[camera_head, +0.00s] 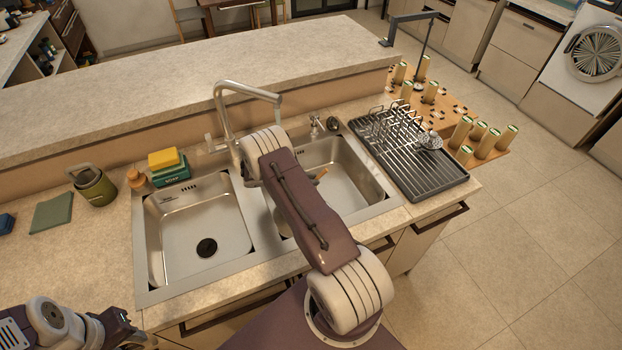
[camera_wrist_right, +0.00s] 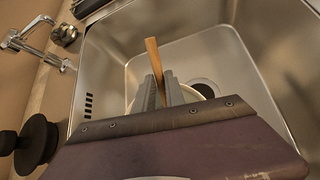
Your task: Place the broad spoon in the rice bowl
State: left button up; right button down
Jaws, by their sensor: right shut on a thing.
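The broad spoon shows as a wooden handle (camera_wrist_right: 153,58) standing up between the fingers of my right gripper (camera_wrist_right: 160,93) in the right wrist view. The gripper is shut on it. The handle's tip (camera_head: 321,174) also shows past my right forearm in the head view, over the right sink basin. The spoon's broad end is hidden. A pale round rim, likely the rice bowl (camera_wrist_right: 204,90), shows just behind the fingers in the basin; whether the spoon touches it is hidden. My left gripper (camera_head: 128,335) is at the lower left of the head view, and its jaws are unclear.
The right basin (camera_head: 355,178) has steel walls close around my gripper. The left basin (camera_head: 190,220) is empty. A faucet (camera_head: 222,110) stands behind the basins. A dark dish rack (camera_head: 425,170) is at right. A sponge (camera_head: 163,158) and green cup (camera_head: 95,187) stand at left.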

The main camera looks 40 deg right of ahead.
jog(key=c, duration=1.3)
grip_release()
jog(key=a, duration=0.5)
jog(key=w+a+b, duration=0.1)
jog(key=a, duration=0.1)
jog(key=shift+w+a, duration=0.1)
jog(key=shift+a, duration=0.3)
